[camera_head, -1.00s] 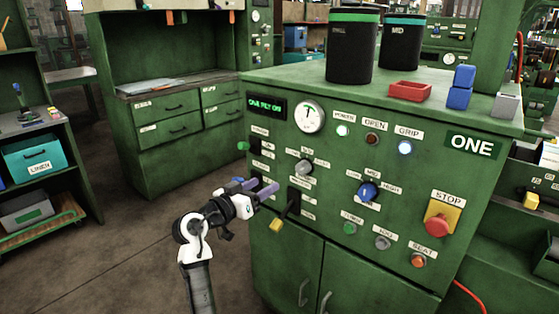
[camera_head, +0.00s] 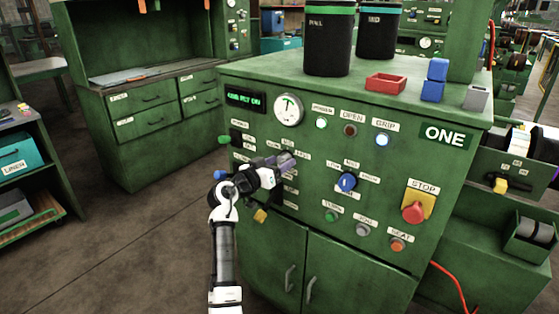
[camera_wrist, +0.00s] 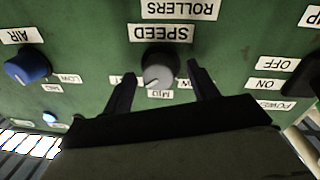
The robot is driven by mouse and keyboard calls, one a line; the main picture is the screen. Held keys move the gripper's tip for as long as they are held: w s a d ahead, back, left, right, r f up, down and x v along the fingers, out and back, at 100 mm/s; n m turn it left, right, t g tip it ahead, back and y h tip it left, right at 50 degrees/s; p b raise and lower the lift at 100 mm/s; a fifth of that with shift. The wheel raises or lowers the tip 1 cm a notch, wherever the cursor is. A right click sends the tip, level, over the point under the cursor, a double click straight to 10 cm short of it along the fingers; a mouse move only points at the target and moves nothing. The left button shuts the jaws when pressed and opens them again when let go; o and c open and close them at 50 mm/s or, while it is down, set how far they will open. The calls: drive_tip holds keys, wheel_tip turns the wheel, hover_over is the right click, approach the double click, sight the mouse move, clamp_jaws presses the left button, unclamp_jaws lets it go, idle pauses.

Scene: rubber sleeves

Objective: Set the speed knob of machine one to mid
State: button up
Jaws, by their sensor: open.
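The speed knob (camera_wrist: 158,68) of machine one (camera_head: 330,240) is round and grey. In the wrist view it sits near the SPEED label, which appears upside down, with a MID label (camera_wrist: 160,94) beside it. The knob's exact pointing is hard to tell. My gripper (camera_wrist: 161,73) is open, one finger on each side of the knob; I cannot tell whether they touch it. In the head view my gripper (camera_head: 277,161) is in front of the panel and partly covers the knob and its labels.
A blue AIR knob (camera_wrist: 27,66) is beside the speed knob; in the head view it is right of my gripper (camera_head: 347,182). A red stop button (camera_head: 414,212) is farther right. A yellow-tipped lever (camera_head: 261,215) is just below my gripper. Open floor lies left of the machine.

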drive_tip(key=shift+w+d, duration=0.2)
drive_tip(key=shift+w, duration=0.05)
drive_tip(key=c, duration=1)
drive_tip(key=shift+n, duration=0.4)
drive_tip(key=n, duration=0.3)
drive_tip(key=shift+n, duration=0.4)
drive_tip(key=n+t+p, duration=0.1)
drive_tip(key=n, duration=0.4)
drive_tip(key=shift+p, duration=0.35)
drive_tip(key=shift+n, duration=0.4)
